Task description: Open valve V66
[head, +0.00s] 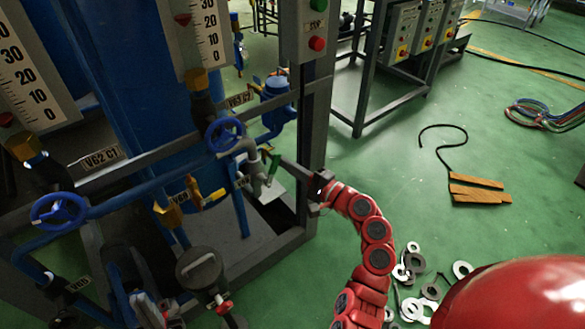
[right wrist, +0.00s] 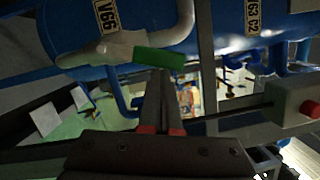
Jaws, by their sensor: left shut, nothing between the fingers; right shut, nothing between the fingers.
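Valve V66 has a green lever handle (head: 273,167) on a grey pipe fitting, low on the near side of the blue rig in the head view. In the right wrist view the green handle (right wrist: 158,57) lies across the picture, just beyond my fingertips, and the V66 label (right wrist: 106,16) is up and left of it. My right gripper (head: 286,162) reaches in from the right beside the handle. Its fingers (right wrist: 161,78) are together and empty. Whether a fingertip touches the handle I cannot tell. My left gripper is not in view.
A blue handwheel (head: 224,134) is up and left of the handle, and another (head: 58,210) is at far left. Yellow-handled valves (head: 168,213) stand left of V66. A steel frame post (head: 315,130) rises close behind my gripper. Metal rings (head: 413,265) and wooden strips (head: 477,189) lie on the green floor.

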